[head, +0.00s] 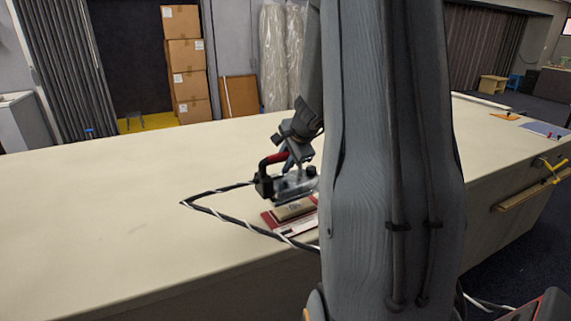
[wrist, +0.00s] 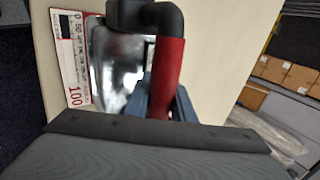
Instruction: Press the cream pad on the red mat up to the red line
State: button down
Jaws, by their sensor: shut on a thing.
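My gripper (head: 291,152) is shut on the red-gripped black handle of an iron (head: 290,186). The iron's shiny metal body also shows in the wrist view (wrist: 116,68), with the red grip (wrist: 168,78) below my wrist. The cream pad (head: 294,210) lies on the red mat (head: 270,222), directly under the iron in the head view. I cannot tell whether the iron touches the pad. My arm hides the right side of the mat. In the wrist view a white printed card (wrist: 76,72) with a red "100" lies beside the iron. I cannot make out the red line.
A black-and-white cord (head: 215,210) loops from the iron leftward over the cream cloth table (head: 130,215) and back past the mat. The table's left part is clear. The mat lies near the table's front edge. Stacked cardboard boxes (head: 186,70) stand behind the table.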

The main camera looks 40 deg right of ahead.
jog(key=shift+r, duration=0.2)
notch_tip(320, 180, up, 6)
jog(key=p, duration=0.5)
jog(key=shift+p, duration=0.3)
